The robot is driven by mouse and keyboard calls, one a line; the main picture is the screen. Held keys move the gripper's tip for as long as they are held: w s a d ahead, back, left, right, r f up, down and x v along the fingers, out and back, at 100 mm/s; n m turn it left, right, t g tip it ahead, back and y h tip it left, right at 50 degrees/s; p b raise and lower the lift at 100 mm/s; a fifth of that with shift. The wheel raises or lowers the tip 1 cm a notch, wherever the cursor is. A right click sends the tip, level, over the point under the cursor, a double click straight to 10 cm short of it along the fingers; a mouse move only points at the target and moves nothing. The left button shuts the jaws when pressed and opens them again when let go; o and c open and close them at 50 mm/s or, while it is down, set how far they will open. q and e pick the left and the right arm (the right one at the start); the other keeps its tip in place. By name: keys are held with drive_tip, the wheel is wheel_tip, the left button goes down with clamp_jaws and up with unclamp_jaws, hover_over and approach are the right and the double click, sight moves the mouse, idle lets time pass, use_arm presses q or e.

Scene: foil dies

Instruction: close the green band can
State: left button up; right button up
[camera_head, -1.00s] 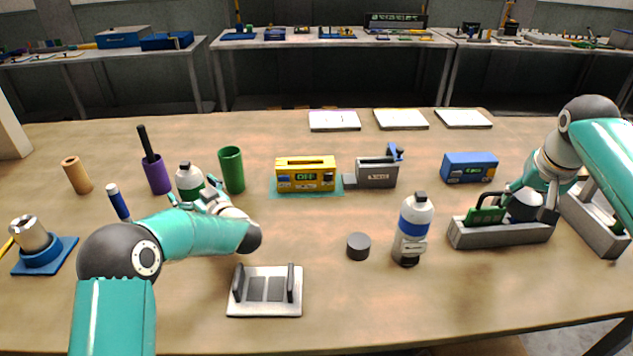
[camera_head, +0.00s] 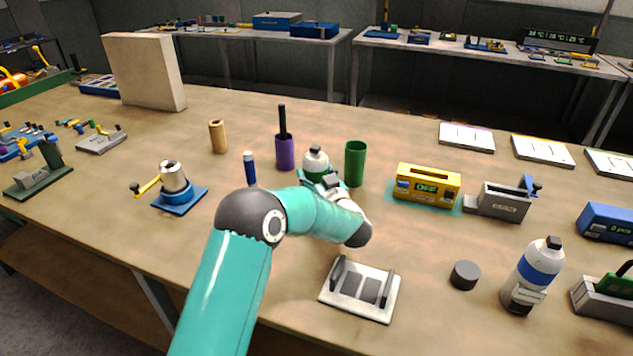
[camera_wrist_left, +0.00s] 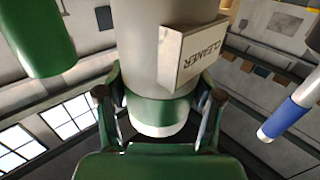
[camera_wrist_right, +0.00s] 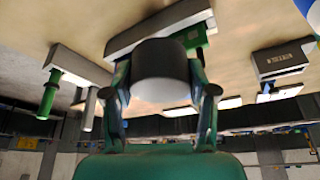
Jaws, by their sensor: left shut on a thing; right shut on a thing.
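The green band can (camera_head: 315,160) is a white bottle-like can standing upright on the table, with a green band and a "CLEANER" label. It also shows large in the left wrist view (camera_wrist_left: 160,60). My left gripper (camera_head: 325,182) is shut around it at the green band. The can's top is pale in the head view, and details there are too small to tell. My right gripper (camera_wrist_right: 160,100) is shut on a dark grey cylinder (camera_wrist_right: 160,68), seen only in the right wrist view. A dark round cap (camera_head: 465,275) lies on the table.
A blue-banded bottle (camera_head: 533,272) stands right of the cap. A green cup (camera_head: 355,164) and purple holder (camera_head: 285,152) flank the can closely. A white rack (camera_head: 340,296) stands in front. A yellow device (camera_head: 428,186) reading OFF and a grey box (camera_head: 505,204) stand to the right.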

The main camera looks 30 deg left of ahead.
use_arm(q)
drive_tip(key=shift+r, duration=0.1)
wheel_tip(320, 180, up, 20)
drive_tip(key=shift+p, duration=0.35)
idle(0.4)
drive_tip(key=o, duration=0.9)
clamp_jaws()
